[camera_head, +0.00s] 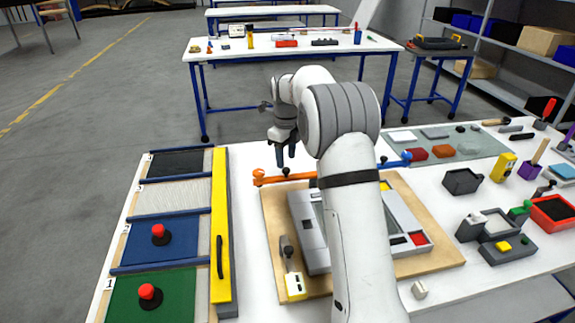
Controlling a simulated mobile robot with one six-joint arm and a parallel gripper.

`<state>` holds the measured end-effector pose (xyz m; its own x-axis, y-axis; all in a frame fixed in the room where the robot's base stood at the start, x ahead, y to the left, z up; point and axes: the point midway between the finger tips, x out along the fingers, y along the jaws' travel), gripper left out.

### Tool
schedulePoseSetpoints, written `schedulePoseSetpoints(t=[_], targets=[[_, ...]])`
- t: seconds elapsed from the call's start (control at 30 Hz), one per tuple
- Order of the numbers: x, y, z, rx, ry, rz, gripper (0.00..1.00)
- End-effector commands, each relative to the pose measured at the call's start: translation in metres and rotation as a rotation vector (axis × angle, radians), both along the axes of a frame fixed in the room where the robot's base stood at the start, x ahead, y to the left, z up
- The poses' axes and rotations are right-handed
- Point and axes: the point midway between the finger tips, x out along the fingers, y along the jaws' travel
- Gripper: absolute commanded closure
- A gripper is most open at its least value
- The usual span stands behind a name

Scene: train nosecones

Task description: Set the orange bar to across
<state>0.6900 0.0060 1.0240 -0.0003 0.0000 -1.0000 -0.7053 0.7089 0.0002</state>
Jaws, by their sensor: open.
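The orange bar (268,181) lies at the back left edge of a wooden board (270,215). It runs roughly left to right in the picture, with a raised left end and a small black knob near its middle. Its right end passes close to my arm, and I cannot tell whether any of it is hidden there. My gripper (285,160) points down, open, with its dark fingers just above the bar near the knob. I cannot tell whether the fingers touch it.
A blue bar (396,164) shows at the board's back right. A grey framed fixture (312,235) on the board is partly behind my arm. A yellow panel with a black handle (220,215) and coloured bays stand left. Several small objects crowd the right.

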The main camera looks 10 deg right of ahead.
Motion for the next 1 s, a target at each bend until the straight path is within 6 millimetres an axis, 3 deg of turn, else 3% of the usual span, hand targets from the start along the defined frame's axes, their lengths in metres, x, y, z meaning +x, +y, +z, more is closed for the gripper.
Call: schedulePoseSetpoints(t=[0.23, 0.6, 1.0], targets=[[-0.001, 0.000, -0.032, 0.000, 0.001, 0.001, 0.55], [0.000, 0.000, -0.038, 0.000, 0.000, 0.001, 0.56], [0.000, -0.001, -0.038, 0.000, 0.000, 0.001, 0.89]])
